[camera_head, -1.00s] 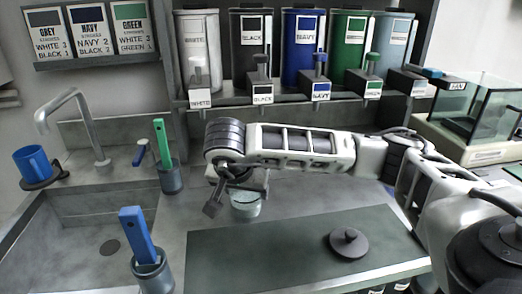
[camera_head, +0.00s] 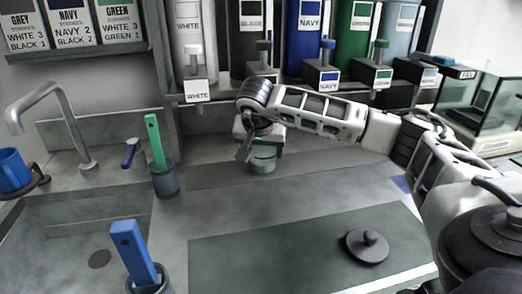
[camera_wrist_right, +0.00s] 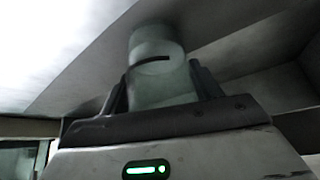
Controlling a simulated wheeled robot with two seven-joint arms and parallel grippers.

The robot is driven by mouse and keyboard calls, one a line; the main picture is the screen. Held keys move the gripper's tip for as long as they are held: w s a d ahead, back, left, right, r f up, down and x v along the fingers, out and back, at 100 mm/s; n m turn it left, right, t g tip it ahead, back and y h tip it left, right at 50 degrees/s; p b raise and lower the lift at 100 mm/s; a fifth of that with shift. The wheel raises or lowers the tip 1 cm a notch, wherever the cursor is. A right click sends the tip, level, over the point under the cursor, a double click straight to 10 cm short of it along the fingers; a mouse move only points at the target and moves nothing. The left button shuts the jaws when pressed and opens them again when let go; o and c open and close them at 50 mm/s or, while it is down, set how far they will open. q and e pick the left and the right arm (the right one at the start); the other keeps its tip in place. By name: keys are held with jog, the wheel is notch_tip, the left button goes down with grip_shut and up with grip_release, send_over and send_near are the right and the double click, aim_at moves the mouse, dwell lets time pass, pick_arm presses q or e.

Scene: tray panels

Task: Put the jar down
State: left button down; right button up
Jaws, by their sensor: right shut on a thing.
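A small pale grey-green jar (camera_head: 262,161) is in my right gripper (camera_head: 262,146), at the back of the counter below the black and navy dispensers. In the right wrist view the jar (camera_wrist_right: 158,52) stands between the two dark fingers (camera_wrist_right: 164,90), which are shut on its sides. A dark slot-like mark shows on it. The jar looks about upright in the head view. I cannot tell whether its base touches the counter. My left gripper is not in view.
Colour dispensers with levers, among them white (camera_head: 188,40) and navy (camera_head: 303,40), line the back shelf. A dark round lid (camera_head: 367,247) lies on the green-grey mat (camera_head: 280,255). A cup with a green-handled tool (camera_head: 155,140) stands left. Bare counter (camera_head: 215,215) lies between.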

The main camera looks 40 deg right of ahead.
jog(key=shift+s+r, duration=0.15)
jog(key=o, duration=0.9)
jog(key=shift+f, duration=0.25)
jog(key=o, duration=0.4)
jog(key=shift+r, duration=0.1)
jog(key=shift+s+a+r, duration=0.1)
jog(key=shift+a+r, duration=0.15)
jog(key=shift+r, duration=0.25)
jog(key=shift+s+a+r, duration=0.65)
jog(key=shift+a+r, duration=0.2)
jog(key=s+a, duration=0.4)
jog(key=a, duration=0.1)
jog(key=s+a, duration=0.3)
jog(key=shift+a+b, duration=0.25)
jog(key=shift+b, duration=0.15)
